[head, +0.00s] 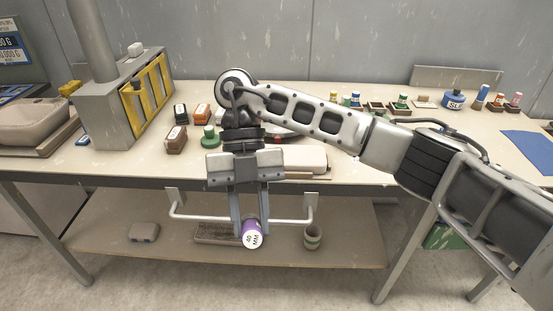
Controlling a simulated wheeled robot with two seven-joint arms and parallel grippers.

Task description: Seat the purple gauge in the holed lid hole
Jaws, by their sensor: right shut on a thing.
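The purple gauge (252,235) is a small cylinder with a purple band and a white end face with dark print. My right gripper (250,222) is shut on it, fingers pointing down. The gauge hangs in front of the table's front edge, tilted so its white end faces the camera. I cannot pick out the holed lid; my right arm and wrist cover the middle of the table, where only parts of a pale, rounded object (305,158) show. My left gripper is not in view.
The worktable (120,172) has a grey and yellow machine (125,105) at left. Small brown, black and orange blocks (176,140) and a green knobbed piece (210,137) stand near my wrist. Several coloured pieces stand at back right by a blue pot (454,99). A rail (187,217) runs below the front edge.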

